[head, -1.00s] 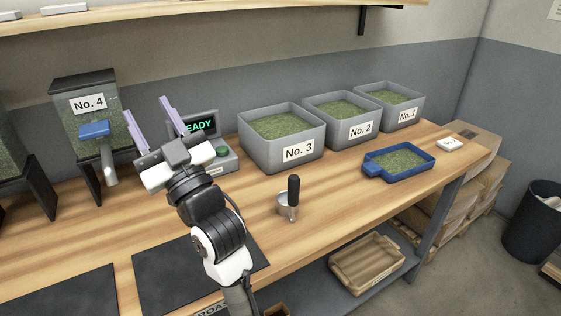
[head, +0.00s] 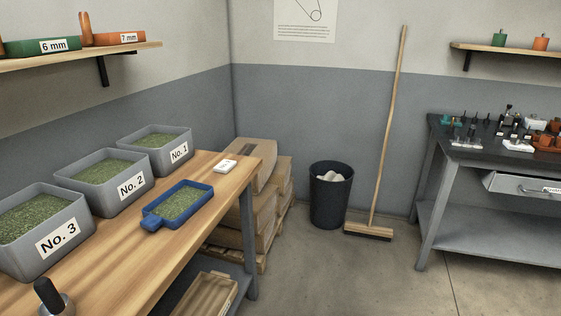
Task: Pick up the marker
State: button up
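I cannot make out a marker in the head view. Small items on the dark workbench (head: 470,122) at the right are too small to tell apart. My gripper is out of view now.
A bin (head: 328,205) and broom (head: 385,150) stand by the wall. The floor in front is clear.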

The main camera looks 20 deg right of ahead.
aim_at(224, 167)
jog(key=i+z, duration=0.75)
jog(key=i, duration=0.25)
jog(key=i+j, duration=0.15)
jog(key=i, duration=0.2)
jog(key=i+j, duration=0.15)
jog(key=i, duration=0.2)
jog(key=z, duration=0.05)
